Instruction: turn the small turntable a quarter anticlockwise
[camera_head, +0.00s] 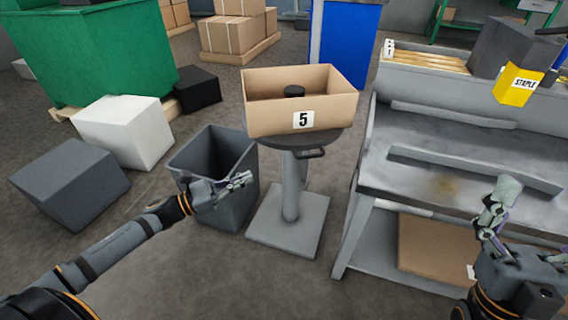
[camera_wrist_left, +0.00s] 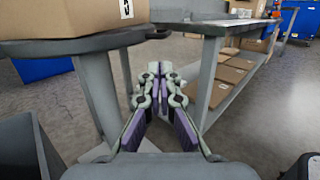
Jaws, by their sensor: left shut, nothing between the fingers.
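The small turntable (camera_head: 328,140) is a dark round top on a grey post with a square foot. A handle (camera_head: 310,153) sticks out from its front edge. An open cardboard box (camera_head: 265,122) labelled 5 stands on it, with a dark knob-like thing inside. In the left wrist view the turntable's edge (camera_wrist_left: 75,45) and post are at the upper left. My left gripper (camera_head: 247,178) is shut and empty, left of the post and below the top, apart from the handle; its fingers also show in the left wrist view (camera_wrist_left: 153,72). My right gripper (camera_head: 505,190) is over the bench's front; its finger gap is unclear.
A grey open bin (camera_head: 235,200) stands left of the turntable's post, under my left gripper. A grey metal bench (camera_head: 460,165) with a lower shelf is close on the right. White (camera_head: 125,132) and dark grey (camera_head: 68,183) boxes lie on the left. The front floor is clear.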

